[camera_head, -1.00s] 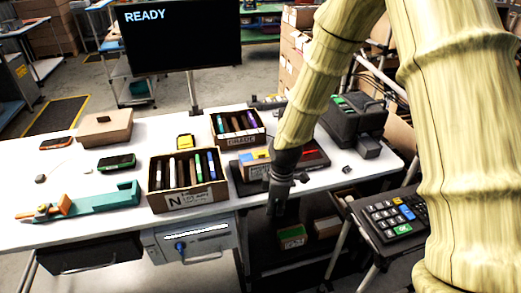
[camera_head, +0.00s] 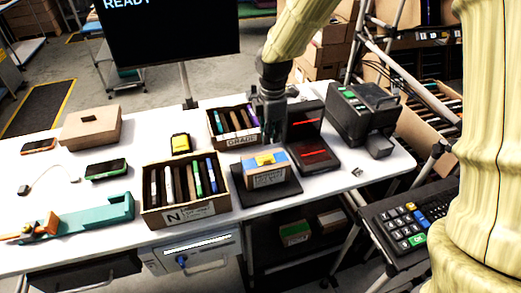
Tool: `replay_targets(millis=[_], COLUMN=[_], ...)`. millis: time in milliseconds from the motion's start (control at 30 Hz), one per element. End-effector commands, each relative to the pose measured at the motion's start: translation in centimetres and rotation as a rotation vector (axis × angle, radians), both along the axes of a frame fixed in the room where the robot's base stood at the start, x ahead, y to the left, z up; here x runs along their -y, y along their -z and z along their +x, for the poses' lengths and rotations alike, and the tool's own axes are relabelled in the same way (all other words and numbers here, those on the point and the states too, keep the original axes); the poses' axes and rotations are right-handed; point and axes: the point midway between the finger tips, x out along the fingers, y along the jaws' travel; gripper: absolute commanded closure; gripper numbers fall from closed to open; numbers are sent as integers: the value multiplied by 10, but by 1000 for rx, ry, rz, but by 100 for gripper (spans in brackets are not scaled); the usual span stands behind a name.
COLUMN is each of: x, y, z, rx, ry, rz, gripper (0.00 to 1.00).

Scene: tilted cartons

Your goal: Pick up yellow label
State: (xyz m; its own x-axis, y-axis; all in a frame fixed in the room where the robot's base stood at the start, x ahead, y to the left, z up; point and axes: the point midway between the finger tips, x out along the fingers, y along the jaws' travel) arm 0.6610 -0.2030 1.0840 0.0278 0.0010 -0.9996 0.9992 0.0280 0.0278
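A small carton (camera_head: 262,176) with blue and tan sides sits on a black pad (camera_head: 268,195) at the middle right of the table. A yellow label (camera_head: 265,160) shows on its top. A separate yellow block-like item (camera_head: 181,143) lies on the table further left, behind the front marker box. My gripper (camera_head: 270,138) points down behind the small carton, beside the right end of the rear marker box. It appears apart from the yellow label. Its fingers are dark and small, so I cannot tell whether they are open.
The front marker box (camera_head: 190,215) and rear marker box (camera_head: 239,140) hold several markers. A dark device with red lines (camera_head: 313,155) and a black printer-like machine (camera_head: 362,115) stand right. A monitor (camera_head: 165,35) rises behind. A teal tool (camera_head: 95,218) lies front left.

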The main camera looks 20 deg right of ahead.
Motion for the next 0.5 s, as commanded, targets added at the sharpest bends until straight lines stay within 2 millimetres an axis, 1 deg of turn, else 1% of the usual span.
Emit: replay_targets(millis=[167, 400, 500], x=[-3, -7, -7], y=[10, 40, 49], z=[1, 3, 3], rx=[-3, -3, -2], ry=[-6, -11, -10], rz=[-1, 0, 0], gripper=[92, 92, 92])
